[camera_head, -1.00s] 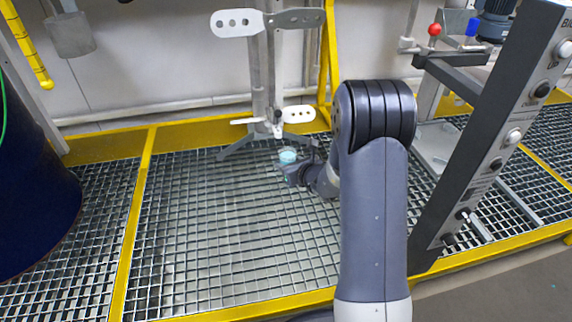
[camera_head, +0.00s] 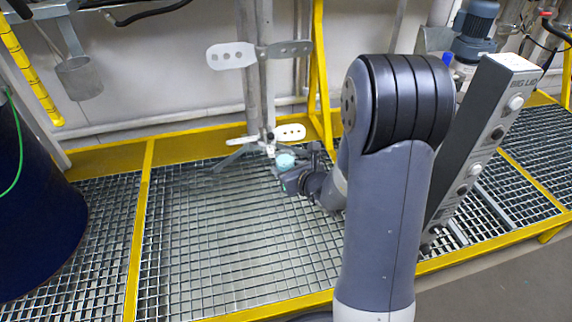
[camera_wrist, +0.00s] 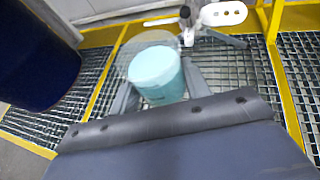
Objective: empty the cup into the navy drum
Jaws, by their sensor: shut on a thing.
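The cup (camera_wrist: 155,75) is clear with pale turquoise contents, and it sits between the fingers of my gripper (camera_wrist: 158,95) in the wrist view. In the head view the cup (camera_head: 285,160) shows small at the end of my arm. My gripper (camera_head: 287,178) is shut on it and holds it above the grating, close to upright. The navy drum (camera_head: 35,205) stands at the left edge of the head view, cut off by the frame. It also shows at the upper left of the wrist view (camera_wrist: 35,60). The gripper is well to the right of the drum.
A metal stand (camera_head: 257,90) with perforated paddles rises behind the gripper. A grey control post (camera_head: 485,130) with buttons is at right. A yellow-edged grating (camera_head: 215,255) covers the floor. A grey metal cup-shaped vessel (camera_head: 79,77) hangs near the drum. Free room lies between gripper and drum.

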